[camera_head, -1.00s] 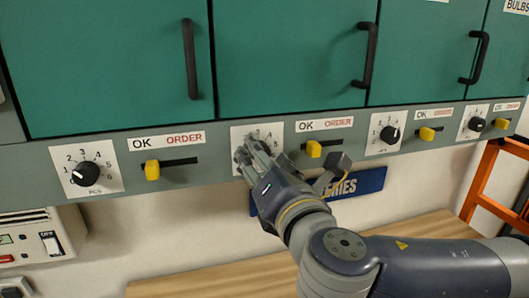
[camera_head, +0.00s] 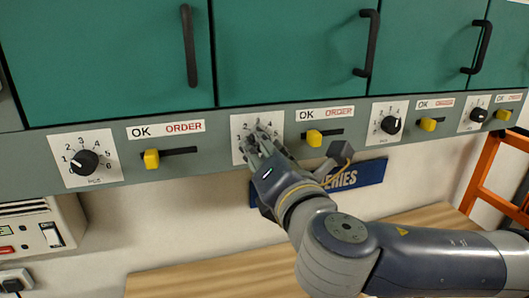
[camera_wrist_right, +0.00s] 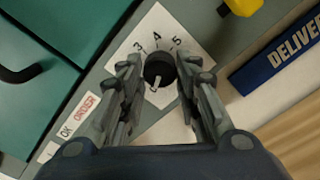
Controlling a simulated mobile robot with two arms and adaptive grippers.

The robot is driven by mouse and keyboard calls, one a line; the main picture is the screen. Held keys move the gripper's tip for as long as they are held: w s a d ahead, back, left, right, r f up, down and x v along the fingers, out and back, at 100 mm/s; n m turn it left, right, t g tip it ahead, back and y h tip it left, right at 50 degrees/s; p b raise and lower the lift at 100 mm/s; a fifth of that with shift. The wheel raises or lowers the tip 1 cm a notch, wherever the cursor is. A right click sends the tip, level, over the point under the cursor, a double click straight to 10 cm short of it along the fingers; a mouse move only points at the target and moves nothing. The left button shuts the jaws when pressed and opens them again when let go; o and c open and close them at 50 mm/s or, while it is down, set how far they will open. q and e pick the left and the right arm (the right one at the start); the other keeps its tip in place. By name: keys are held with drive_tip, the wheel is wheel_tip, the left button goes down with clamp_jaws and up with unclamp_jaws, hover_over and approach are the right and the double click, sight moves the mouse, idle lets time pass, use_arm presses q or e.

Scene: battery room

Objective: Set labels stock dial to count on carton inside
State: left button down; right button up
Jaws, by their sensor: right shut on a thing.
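My right gripper (camera_head: 256,140) reaches up to the second dial from the left on the grey strip under the green cabinets. In the right wrist view its fingers (camera_wrist_right: 158,76) are shut on the black dial knob (camera_wrist_right: 158,70), one on each side. The white dial plate (camera_wrist_right: 183,53) shows the numbers 3, 4 and 5 beyond the knob. A white pointer line marks the knob's lower side; the number it meets is hidden. In the head view the fingers cover most of this plate (camera_head: 239,123). This cabinet's name label and its inside are out of view. My left gripper is not in view.
Similar dials stand at the left (camera_head: 83,162) and right (camera_head: 390,125). A yellow slider (camera_head: 314,138) under an OK/ORDER label is close right of my gripper. A blue sign (camera_head: 365,178) hangs below the strip. A wooden surface (camera_head: 210,276) lies lower down.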

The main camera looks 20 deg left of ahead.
drive_tip(key=shift+m+b, duration=4.05)
drive_tip(key=shift+m, duration=3.35)
drive_tip(key=o, duration=1.1)
drive_tip(key=shift+c, duration=0.2)
